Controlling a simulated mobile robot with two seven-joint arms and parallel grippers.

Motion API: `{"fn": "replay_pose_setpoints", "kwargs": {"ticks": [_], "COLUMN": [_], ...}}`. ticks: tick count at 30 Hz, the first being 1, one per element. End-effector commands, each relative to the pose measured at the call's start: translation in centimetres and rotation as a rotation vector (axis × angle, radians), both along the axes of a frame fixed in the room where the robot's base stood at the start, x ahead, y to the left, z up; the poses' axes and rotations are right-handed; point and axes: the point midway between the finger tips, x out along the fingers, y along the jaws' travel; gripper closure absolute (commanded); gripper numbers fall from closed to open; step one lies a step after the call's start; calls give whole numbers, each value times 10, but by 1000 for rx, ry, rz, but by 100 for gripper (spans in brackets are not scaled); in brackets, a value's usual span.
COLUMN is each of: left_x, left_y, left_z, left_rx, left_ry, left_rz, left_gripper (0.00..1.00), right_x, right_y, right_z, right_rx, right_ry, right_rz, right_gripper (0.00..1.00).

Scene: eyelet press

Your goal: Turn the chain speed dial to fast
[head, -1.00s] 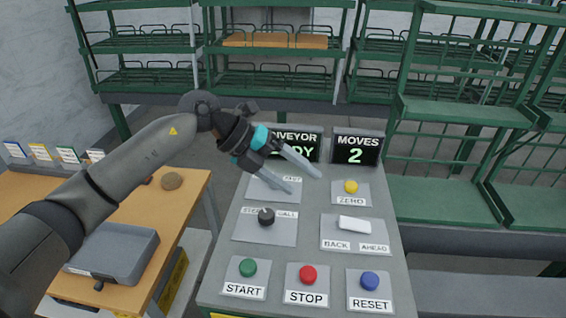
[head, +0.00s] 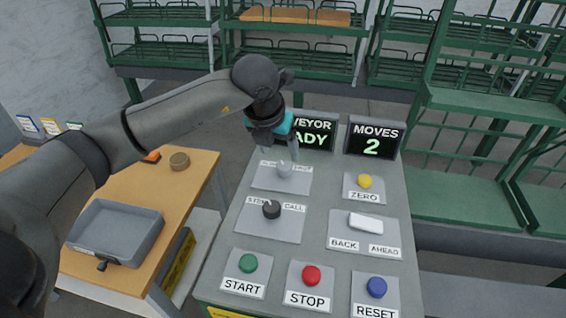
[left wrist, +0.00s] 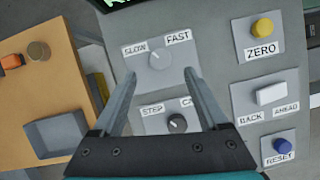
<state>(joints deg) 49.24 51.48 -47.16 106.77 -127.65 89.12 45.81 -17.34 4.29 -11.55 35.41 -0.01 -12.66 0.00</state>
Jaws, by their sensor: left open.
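The chain speed dial is a grey knob (head: 284,169) on a light plate at the top left of the control panel. In the left wrist view, the dial (left wrist: 160,57) sits below the SLOW label (left wrist: 134,47) on its left and the FAST label (left wrist: 178,37) on its right. Its pointer is too small to read surely. My left gripper (head: 278,152) points down above the dial. Its fingers are open and empty, and in the left wrist view the gripper (left wrist: 160,74) has one finger towards each side of the dial. My right gripper is not in view.
The black STEP/CALL knob (head: 271,209) is just below the dial. The yellow ZERO button (head: 364,181), white BACK/AHEAD rocker (head: 366,221), and green, red and blue buttons share the panel. Two displays stand behind. A table with a grey tray (head: 117,232) is left.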

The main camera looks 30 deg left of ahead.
Motion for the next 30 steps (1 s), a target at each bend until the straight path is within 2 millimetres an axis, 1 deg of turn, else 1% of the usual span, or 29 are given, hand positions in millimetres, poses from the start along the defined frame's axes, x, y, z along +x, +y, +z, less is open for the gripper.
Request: {"fn": "replay_pose_setpoints", "kwargs": {"ticks": [1, 3, 6, 9, 15, 23, 26, 30], "left_x": [4, 9, 16, 21, 26, 26, 26, 26], "left_y": [0, 0, 1, 1, 2, 2, 2, 2], "left_z": [-12, -25, -41, -52, -63, -64, -64, -63], "left_rx": [-2, -1, -1, -1, 0, -1, -1, -1], "left_ry": [4, 4, 3, 2, 1, 0, 0, 0], "left_rz": [1, 1, 1, 0, 1, 0, 0, 0], "left_gripper": [23, 23, 23, 23, 23, 23, 32, 48], "right_x": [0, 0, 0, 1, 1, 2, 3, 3], "right_y": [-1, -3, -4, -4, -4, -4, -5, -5], "right_z": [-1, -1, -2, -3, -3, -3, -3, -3], "right_rx": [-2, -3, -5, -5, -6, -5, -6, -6], "right_ry": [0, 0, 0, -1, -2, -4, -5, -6], "right_rz": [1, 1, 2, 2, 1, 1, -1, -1], "right_gripper": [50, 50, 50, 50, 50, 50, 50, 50]}}
